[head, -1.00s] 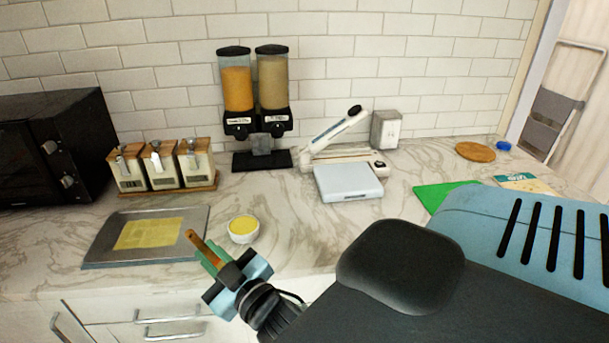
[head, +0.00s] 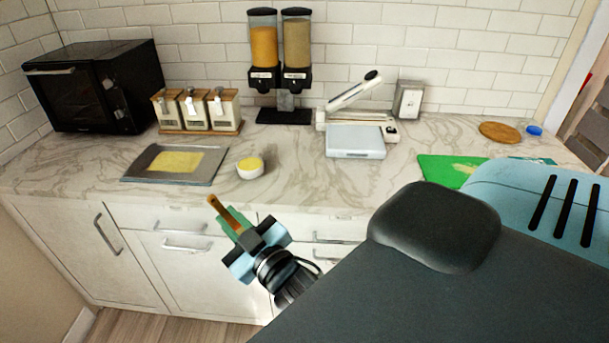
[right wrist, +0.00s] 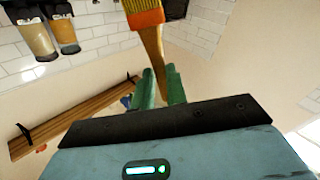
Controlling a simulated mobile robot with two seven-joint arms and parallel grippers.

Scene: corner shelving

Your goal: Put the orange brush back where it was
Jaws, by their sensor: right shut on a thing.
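My left gripper is not in view.
A grey tray (head: 133,174) with a yellow sheet, a jar rack (head: 199,130), dispensers (head: 285,114), a scale (head: 355,142), a green board (head: 435,170) and a black oven (head: 95,85) stand on the marble counter (head: 300,180). The wrist view shows a wooden shelf (right wrist: 75,118).

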